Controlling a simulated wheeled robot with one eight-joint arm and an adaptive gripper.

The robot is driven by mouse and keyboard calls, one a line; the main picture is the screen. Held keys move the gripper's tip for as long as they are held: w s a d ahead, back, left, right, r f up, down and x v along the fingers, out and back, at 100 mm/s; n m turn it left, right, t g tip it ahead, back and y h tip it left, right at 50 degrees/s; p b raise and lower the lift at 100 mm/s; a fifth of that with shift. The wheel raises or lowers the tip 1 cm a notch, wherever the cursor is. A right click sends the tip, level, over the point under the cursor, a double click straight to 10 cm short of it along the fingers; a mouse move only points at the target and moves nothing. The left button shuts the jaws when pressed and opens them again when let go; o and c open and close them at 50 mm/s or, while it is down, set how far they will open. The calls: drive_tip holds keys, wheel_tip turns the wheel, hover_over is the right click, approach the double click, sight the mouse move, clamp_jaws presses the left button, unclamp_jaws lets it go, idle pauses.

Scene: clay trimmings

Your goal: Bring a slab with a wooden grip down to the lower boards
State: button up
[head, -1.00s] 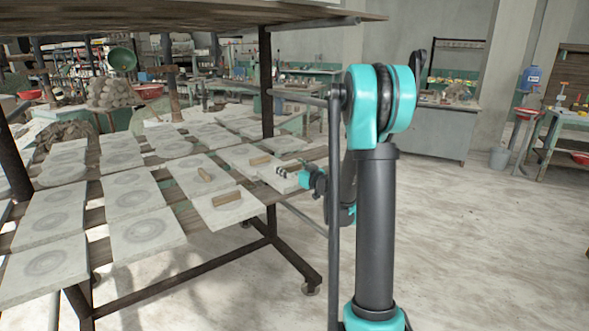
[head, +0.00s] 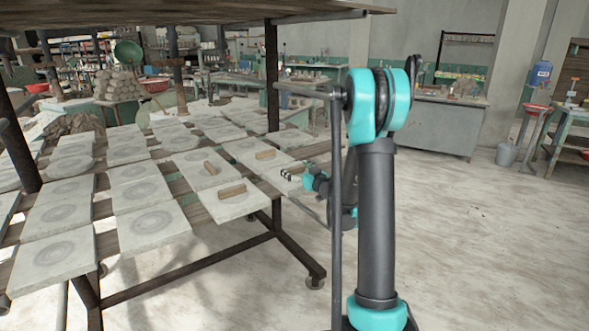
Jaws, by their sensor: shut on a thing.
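Pale square slabs lie in rows on the rack's dark boards (head: 106,209), many marked with faint rings. Wooden grips show on three of them: a front slab (head: 246,207) with its grip (head: 232,191), one behind it with a grip (head: 211,168), and one farther right with a grip (head: 265,154). My gripper (head: 289,175) is at the rack's right edge, shut on a slab (head: 283,185). The fingers and my arm hide that slab's grip and right side. I cannot tell whether the slab touches the boards.
An upper shelf (head: 190,10) overhangs the slabs. A dark post (head: 271,75) stands just behind my gripper, and the rack's lower frame (head: 296,258) ends on a caster. Open floor (head: 480,240) lies to the right. A grey cabinet (head: 433,127) and a bucket (head: 507,154) stand farther back.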

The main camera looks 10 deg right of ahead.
drive_tip(key=shift+f, duration=0.35)
idle(0.6)
drive_tip(key=o, duration=1.7)
drive_tip(key=shift+o, duration=0.2)
